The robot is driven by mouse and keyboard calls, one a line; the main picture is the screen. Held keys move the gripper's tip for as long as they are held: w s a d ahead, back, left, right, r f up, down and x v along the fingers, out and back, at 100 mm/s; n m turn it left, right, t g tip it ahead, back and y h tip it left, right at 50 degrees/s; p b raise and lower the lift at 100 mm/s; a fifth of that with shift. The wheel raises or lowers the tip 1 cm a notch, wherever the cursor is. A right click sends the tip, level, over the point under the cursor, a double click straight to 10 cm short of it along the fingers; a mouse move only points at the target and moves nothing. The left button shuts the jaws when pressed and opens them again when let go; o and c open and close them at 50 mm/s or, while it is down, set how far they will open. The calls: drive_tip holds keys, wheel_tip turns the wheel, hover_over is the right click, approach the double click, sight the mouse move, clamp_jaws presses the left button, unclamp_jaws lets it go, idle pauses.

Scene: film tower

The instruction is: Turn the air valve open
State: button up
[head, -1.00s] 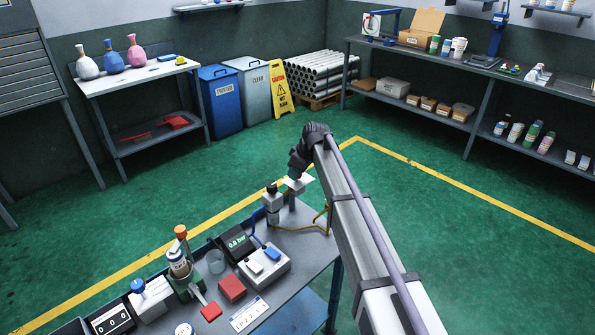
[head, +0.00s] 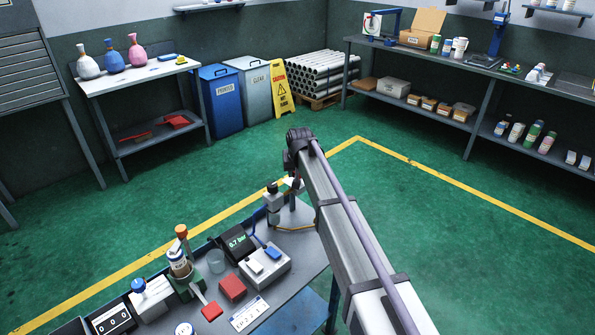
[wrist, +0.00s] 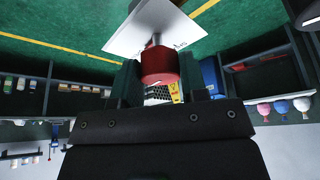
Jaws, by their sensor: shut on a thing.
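In the wrist view the air valve's red knob (wrist: 159,66) sits between the two dark fingers of my gripper (wrist: 160,84), which is shut on it. A white plate (wrist: 150,30) with small print is at the knob's stem. In the head view the plate (head: 293,183) shows partly at the bench's far end, below my wrist. My arm hides the knob and fingers there. A dark pressure display (head: 238,242) on the bench shows green digits, ending in .7 bar; the first digit is hard to read.
Beside the valve stands a grey fitting with a black top (head: 273,200), with blue and yellow tubing. The green floor (head: 420,235) beyond is clear.

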drive_tip(key=shift+m+h, duration=0.3)
drive_tip(key=shift+m, duration=0.3)
drive_tip(key=o, duration=0.9)
drive_tip(key=shift+r, duration=0.1)
drive_tip(key=p+v, duration=1)
drive_tip(key=shift+s+r, duration=0.25)
